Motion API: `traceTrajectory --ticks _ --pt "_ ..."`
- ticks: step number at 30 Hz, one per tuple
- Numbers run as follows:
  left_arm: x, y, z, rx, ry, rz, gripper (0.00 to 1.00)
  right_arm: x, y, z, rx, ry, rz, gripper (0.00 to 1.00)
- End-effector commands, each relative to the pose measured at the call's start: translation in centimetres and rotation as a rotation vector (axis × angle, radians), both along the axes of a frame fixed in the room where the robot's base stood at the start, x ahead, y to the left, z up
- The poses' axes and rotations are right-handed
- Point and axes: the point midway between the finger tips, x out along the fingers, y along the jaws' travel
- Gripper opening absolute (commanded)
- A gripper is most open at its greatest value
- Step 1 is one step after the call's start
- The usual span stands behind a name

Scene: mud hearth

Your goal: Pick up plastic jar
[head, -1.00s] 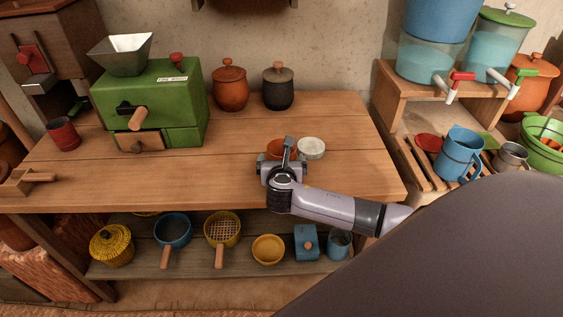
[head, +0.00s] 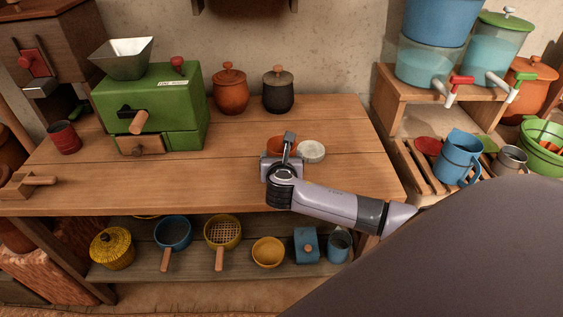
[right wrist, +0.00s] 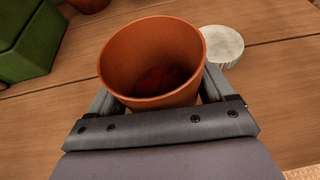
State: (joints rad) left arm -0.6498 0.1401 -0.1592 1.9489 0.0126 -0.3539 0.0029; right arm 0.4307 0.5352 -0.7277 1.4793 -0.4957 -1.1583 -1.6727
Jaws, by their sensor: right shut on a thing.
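An orange, open-topped jar (head: 277,144) is at the front middle of the wooden table, mostly hidden behind my right gripper in the head view. In the right wrist view the jar (right wrist: 150,55) stands upright between the fingers, its mouth facing the camera and its inside dark red. My right gripper (head: 288,150) is shut on the jar; its fingers also show in the right wrist view (right wrist: 158,95). I cannot tell clearly how far the jar's base is from the table. A round white lid (head: 311,151) lies beside it on the right. My left gripper is not in view.
A green box with a hopper (head: 155,100) stands on the table's (head: 150,185) left. An orange pot (head: 230,90) and a dark pot (head: 278,90) stand at the back. A slatted rack with a blue jug (head: 458,157) is at right. The table's middle is clear.

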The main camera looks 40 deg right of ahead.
Motion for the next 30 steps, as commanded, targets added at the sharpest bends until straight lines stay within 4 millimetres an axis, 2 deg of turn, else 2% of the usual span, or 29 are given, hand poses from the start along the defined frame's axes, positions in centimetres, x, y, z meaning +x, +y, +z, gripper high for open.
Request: traceTrajectory --ticks 9,15,21,30 --pt "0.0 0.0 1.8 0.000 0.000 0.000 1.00 0.1 0.0 9.1 0.001 -0.009 0.001 0.51" --pt "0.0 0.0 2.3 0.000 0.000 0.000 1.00 0.1 0.0 14.1 0.000 -0.006 0.001 0.51" --pt "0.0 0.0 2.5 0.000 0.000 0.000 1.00 0.1 0.0 16.9 0.000 -0.004 0.000 0.51" --pt "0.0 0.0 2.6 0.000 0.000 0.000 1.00 0.0 0.0 17.8 0.000 -0.001 0.000 0.51"
